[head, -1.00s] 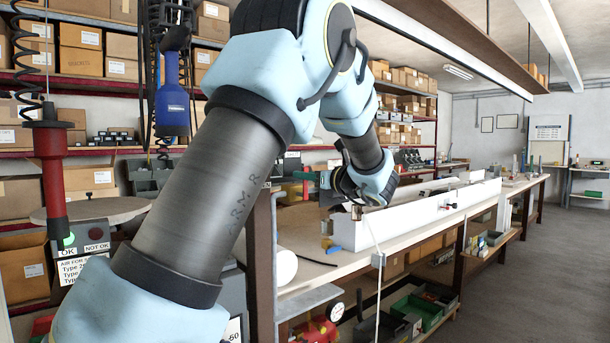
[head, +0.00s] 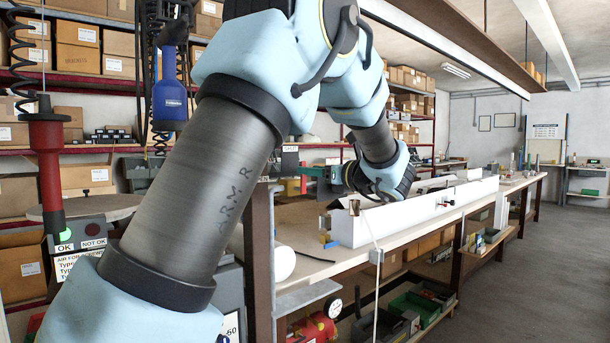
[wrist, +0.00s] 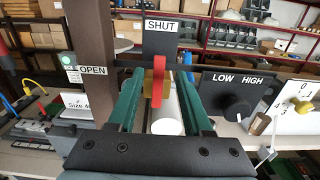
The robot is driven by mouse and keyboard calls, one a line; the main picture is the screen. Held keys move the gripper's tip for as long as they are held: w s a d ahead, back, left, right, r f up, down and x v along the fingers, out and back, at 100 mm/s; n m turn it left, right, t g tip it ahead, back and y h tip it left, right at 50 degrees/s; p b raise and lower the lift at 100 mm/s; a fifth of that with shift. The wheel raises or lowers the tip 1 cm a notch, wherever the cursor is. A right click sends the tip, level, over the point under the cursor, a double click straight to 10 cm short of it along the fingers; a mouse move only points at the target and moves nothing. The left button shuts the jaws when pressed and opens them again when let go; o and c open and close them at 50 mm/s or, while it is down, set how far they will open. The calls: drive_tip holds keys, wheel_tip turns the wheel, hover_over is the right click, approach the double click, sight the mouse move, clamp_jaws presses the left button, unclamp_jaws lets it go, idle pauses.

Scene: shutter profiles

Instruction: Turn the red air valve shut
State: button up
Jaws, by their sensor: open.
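The red air valve's lever (wrist: 158,84) shows in the wrist view, in front of a brass-coloured body (wrist: 147,84). A SHUT sign (wrist: 165,25) stands above and behind it, and an OPEN sign (wrist: 92,70) is to its left. My gripper (wrist: 160,95) is open, with one green finger on each side of the lever. The lever appears between the fingers with gaps on both sides; I cannot tell how deep it sits between them.
A black LOW/HIGH knob (wrist: 238,107) on a panel and a numbered dial (wrist: 296,104) stand right of my gripper. A white cylinder (wrist: 166,115) lies below the lever. A long white profile (head: 420,212) lies along the bench (head: 310,265).

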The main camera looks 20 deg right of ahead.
drive_tip(key=b+v, duration=0.1)
drive_tip(key=v, duration=0.6)
drive_tip(key=s+a+f+n+g, duration=0.2)
drive_tip(key=a+f+n+g, duration=0.85)
drive_tip(key=a+f, duration=1)
drive_tip(key=s+a+f+n+g+h, duration=0.4)
drive_tip(key=s+a+f+n+h, duration=0.3)
drive_tip(key=s+n, duration=0.5)
drive_tip(key=shift+s+a+f+n+h, duration=0.4)
drive_tip(key=shift+a+f+n, duration=1.2)
drive_tip(key=shift+n, duration=2.15)
drive_tip(key=shift+a+r, duration=0.3)
